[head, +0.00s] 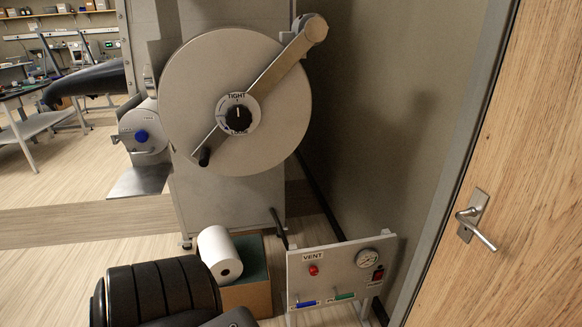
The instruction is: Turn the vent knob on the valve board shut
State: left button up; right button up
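The valve board (336,262) is a pale upright panel on legs at the lower right, low near the floor. A small round red knob (314,270) sits just below its VENT label (313,257). The knob is too small for me to tell its turn position. A round gauge (367,258) is at the board's upper right, with a small red and black switch (377,275) below it. A blue bar (305,304) and a green bar (344,296) are along the lower part, with labels that I cannot read fully. Neither of my grippers is in view.
A large round door (190,110) with a clamp bar and a black TIGHT/LOOSE knob (238,117) stands above. A white roll (219,254) lies on a box (249,297) left of the board. A wooden door (535,170) is at right.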

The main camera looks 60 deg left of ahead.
aim_at(314, 271)
jog(key=u, duration=1.6)
